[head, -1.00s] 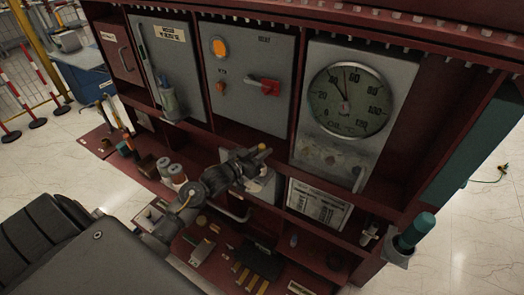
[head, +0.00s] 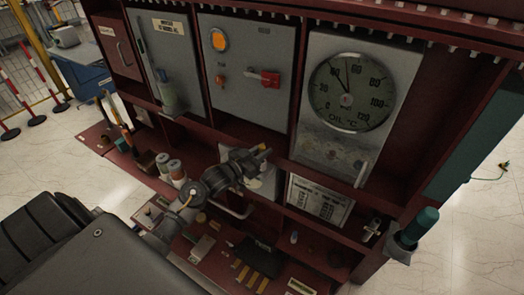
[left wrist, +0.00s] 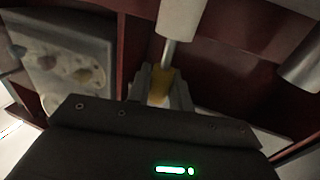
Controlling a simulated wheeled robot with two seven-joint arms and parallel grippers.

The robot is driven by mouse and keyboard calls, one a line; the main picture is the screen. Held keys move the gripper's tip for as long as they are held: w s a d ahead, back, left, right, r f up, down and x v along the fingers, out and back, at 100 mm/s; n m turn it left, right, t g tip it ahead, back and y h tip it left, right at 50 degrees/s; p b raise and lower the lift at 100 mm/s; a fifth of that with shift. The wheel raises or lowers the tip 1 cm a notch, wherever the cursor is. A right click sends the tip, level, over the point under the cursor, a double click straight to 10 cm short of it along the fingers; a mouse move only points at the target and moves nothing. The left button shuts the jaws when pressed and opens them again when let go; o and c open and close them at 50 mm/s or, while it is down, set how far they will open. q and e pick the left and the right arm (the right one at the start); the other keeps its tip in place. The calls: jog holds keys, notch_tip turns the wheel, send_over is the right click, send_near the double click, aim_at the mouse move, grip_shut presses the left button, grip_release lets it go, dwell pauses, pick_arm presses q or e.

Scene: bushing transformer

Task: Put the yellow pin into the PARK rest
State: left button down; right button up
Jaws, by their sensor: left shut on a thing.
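My left gripper (head: 256,160) is in front of the red cabinet's middle shelf, near a pale grey box (head: 267,183) there. It is shut on the yellow pin (head: 264,149), whose small yellow end shows at the fingertips. In the left wrist view the yellow part of the pin (left wrist: 159,86) sits between the fingers (left wrist: 160,90). A metal rod and a pale cylinder (left wrist: 181,17) show just beyond it; I cannot tell whether they belong to the pin. I cannot make out a PARK label, so the rest is not identified. My right gripper is not in view.
The cabinet carries an oil gauge (head: 350,93) and a grey panel with a red switch (head: 265,78). Two pale-topped cylinders (head: 176,171) stand left of my arm. A placard (head: 318,200) is to the right. Several small items lie on the lower shelf.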

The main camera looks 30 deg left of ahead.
pick_arm(q)
jog(key=shift+f+b, duration=0.5)
jog(key=shift+f, duration=0.3)
jog(key=c, duration=1.2)
grip_release()
jog(key=shift+o, duration=0.2)
jog(key=shift+s+f, duration=0.1)
jog(key=shift+s, duration=0.2)
jog(key=b+v, duration=0.3)
jog(key=v, duration=0.7)
